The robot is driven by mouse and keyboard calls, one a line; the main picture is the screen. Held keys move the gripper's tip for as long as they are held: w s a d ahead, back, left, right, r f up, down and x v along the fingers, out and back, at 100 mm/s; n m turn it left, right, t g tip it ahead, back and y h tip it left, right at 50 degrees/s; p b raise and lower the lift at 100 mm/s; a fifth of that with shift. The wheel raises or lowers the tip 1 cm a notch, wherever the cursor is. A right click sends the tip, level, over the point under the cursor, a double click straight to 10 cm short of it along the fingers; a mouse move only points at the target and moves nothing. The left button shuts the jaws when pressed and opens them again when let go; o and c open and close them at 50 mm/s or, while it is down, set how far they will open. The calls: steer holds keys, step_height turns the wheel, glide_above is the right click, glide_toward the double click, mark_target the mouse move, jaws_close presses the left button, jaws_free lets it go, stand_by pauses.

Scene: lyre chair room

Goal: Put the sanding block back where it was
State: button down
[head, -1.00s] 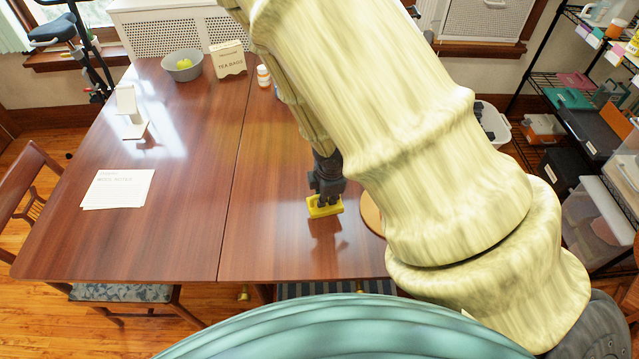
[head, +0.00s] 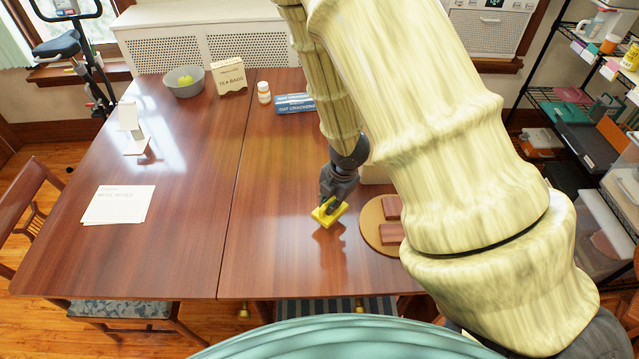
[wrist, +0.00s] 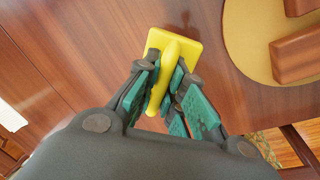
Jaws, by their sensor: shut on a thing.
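The sanding block is a yellow plate with a raised yellow handle (head: 322,216), above or at the front part of the wooden table (head: 180,255). My gripper (head: 331,204) is shut on its handle. The wrist view shows the yellow block (wrist: 188,44) with its handle between the green-padded fingers of my gripper (wrist: 166,88). A shadow falls on the table beside and below it in the head view. I cannot tell exactly how far the block is above the table.
A round tan board (head: 372,234) with reddish-brown blocks (head: 391,234) lies close on the right. An oat crackers box (head: 295,103), pill bottle (head: 263,92), tea bags box (head: 229,77) and grey bowl (head: 184,82) stand farther back. Papers (head: 117,205) lie left. The table's middle is clear.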

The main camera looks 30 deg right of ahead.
steer(key=w+p, duration=0.1)
steer(key=w, duration=0.1)
steer(key=w+p, duration=0.1)
steer(key=w, duration=0.2)
steer(key=w+d+p, duration=0.1)
steer(key=w, duration=0.1)
steer(key=shift+w+d+f+p, duration=0.1)
steer(key=shift+w+f+p, duration=0.1)
steer(key=shift+w+p, duration=0.15)
steer(key=shift+w+d+f+p, duration=0.1)
steer(key=shift+w+f+p, duration=0.1)
steer(key=shift+w, duration=0.2)
steer(key=shift+w+f+p, duration=0.1)
steer(key=shift+w+p, duration=0.05)
steer(key=shift+w, duration=0.25)
steer(key=shift+f, duration=1.7)
steer(key=shift+f, duration=0.1)
steer(key=c, duration=1.5)
jaws_free()
steer(key=shift+s, duration=0.1)
steer(key=shift+r, duration=0.2)
steer(key=r+p, duration=0.1)
steer(key=r, duration=0.3)
steer(key=s+r, duration=0.1)
steer(key=r, duration=0.2)
steer(key=s+r+p, duration=0.1)
steer(key=r, duration=0.3)
steer(key=shift+d+r+p, duration=0.3)
steer(key=shift+d, duration=0.05)
